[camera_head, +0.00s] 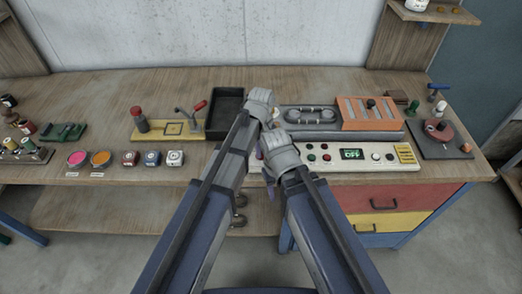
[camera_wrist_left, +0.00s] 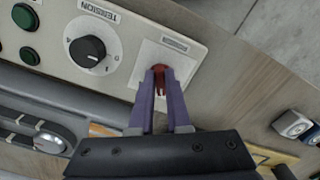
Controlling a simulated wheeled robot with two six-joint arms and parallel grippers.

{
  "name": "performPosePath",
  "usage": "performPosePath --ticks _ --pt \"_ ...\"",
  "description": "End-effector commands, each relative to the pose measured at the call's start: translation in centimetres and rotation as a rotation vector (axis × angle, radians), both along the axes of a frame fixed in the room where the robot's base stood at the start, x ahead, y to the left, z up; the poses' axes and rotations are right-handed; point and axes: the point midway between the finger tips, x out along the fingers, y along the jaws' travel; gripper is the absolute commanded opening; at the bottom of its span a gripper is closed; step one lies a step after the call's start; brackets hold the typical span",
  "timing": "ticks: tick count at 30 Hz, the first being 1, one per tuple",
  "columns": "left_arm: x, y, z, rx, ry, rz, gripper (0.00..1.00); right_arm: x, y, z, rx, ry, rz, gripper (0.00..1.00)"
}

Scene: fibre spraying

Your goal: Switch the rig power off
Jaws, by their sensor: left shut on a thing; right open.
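The rig's white control panel (camera_head: 376,163) lies along the front of the bench. Its green display (camera_head: 352,154) appears to read OFF. In the left wrist view, a red switch (camera_wrist_left: 159,69) sits on a pale plate at the panel's end, beside the TENSION dial (camera_wrist_left: 87,48). My left gripper (camera_wrist_left: 160,84) is shut on this red switch; its purple fingers partly hide it, so its exact position is unclear. In the head view, my left gripper (camera_head: 262,105) is over the panel's left end. My right gripper (camera_head: 270,172) is open, just below and close to it, hiding that end.
Behind the panel are a grey unit (camera_head: 310,113) and an orange-framed box (camera_head: 368,114). A black tray (camera_head: 225,112) and a yellow plate (camera_head: 166,130) stand left. Several small jars line the front left edge. A dark plate (camera_head: 440,140) lies right.

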Motion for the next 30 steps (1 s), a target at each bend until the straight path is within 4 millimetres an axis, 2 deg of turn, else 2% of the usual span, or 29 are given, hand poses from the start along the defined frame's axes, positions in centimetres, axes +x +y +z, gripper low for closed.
performPosePath --ticks 10,26,27,30 --pt "0.02 -0.08 -0.01 0.0 0.0 0.113 0.0 0.0 0.0 -0.01 0.0 0.0 0.0 0.5" --pt "0.03 -0.08 -0.01 0.0 0.0 0.13 0.0 0.0 0.0 -0.01 0.0 0.0 0.0 0.5" --pt "0.03 -0.08 -0.01 0.0 0.0 0.13 0.19 0.0 0.0 -0.01 0.0 0.0 0.0 0.5" --pt "0.03 -0.08 -0.01 0.0 0.0 0.13 0.31 0.0 0.0 -0.01 0.0 0.0 0.0 0.5"
